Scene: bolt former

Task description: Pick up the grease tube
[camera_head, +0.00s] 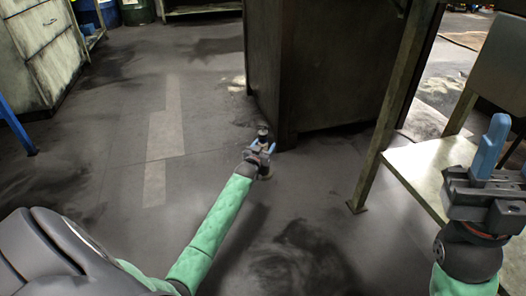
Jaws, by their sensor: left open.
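A small dark upright thing, probably the grease tube (263,131), shows at my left gripper, in front of the dark cabinet's corner. Its dark top stands up between the blue fingers, and a paler end seems to show just below the gripper. My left gripper (262,147) is open, with its fingers on either side of it. The gripper hides most of its body, and I cannot tell what it rests on. My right gripper (503,150) is at the right edge, by the table, with one blue finger clear and the other mostly cut off.
A tall dark metal cabinet (335,70) stands just behind my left gripper. A metal table (415,175) with a leg is at the right, close to my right arm. A worn cabinet (45,50) and drums (137,12) are at the far left. The stained floor on the left is clear.

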